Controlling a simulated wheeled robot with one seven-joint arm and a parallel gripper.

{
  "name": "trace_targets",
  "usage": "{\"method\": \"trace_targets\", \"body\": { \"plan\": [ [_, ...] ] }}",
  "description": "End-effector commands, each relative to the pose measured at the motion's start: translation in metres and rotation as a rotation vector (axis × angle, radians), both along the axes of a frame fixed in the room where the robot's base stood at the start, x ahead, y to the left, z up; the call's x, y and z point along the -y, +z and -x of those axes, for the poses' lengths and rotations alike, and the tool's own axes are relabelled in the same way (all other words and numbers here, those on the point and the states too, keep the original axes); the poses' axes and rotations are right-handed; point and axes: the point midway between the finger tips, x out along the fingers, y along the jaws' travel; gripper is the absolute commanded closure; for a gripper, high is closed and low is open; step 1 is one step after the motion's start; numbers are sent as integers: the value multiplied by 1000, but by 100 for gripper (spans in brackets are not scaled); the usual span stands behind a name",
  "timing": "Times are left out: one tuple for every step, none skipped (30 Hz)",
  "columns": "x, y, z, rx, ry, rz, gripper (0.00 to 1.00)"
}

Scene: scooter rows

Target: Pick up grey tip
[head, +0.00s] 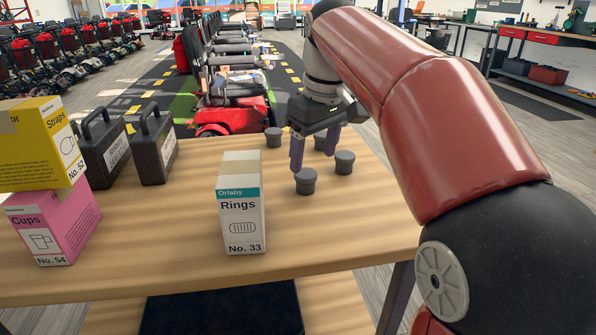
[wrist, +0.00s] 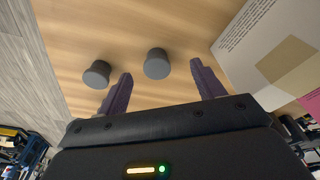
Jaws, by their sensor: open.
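Several small grey tips stand on the wooden table under and around my gripper (head: 313,161). In the head view one grey tip (head: 305,182) is nearest the front, one (head: 344,163) is to its right, and one (head: 273,137) is farther back left. Another is partly hidden behind a finger. My gripper is open and empty, fingers pointing down. In the wrist view, one grey tip (wrist: 157,64) shows in line with the gap between the purple fingers (wrist: 161,70).
A white Rings box (head: 241,215) stands on the table left of the tips. Two dark cases (head: 155,148), a pink Cups box (head: 60,230) and a yellow Straps box (head: 35,150) are farther left. A red scooter (head: 225,118) stands beyond the table's far edge.

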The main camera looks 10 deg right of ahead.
Motion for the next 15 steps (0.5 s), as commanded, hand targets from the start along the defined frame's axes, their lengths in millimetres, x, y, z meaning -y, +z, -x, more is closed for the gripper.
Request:
{"method": "trace_targets", "body": {
  "plan": [
    [0,1,-7,-9,18,-3,32],
    [0,2,-10,-12,28,-4,32],
    [-1,3,-12,-15,36,-5,32],
    [-1,2,-13,-19,42,-5,32],
    [-1,0,-14,-22,45,-5,32],
    [-1,-3,-14,-22,47,-6,32],
    [-2,-6,-15,-22,48,-5,32],
    [-2,-9,-15,-22,48,-5,32],
    [-2,-14,-15,-23,47,-5,32],
    [-3,-18,-16,-23,47,-5,32],
    [-3,-21,-17,-22,47,-6,32],
    [-4,-25,-17,-22,47,-5,32],
    [-4,-29,-18,-23,47,-5,32],
    [-4,-33,-19,-23,47,-5,32],
    [-5,-38,-21,-22,47,-5,32]
  ]
}}
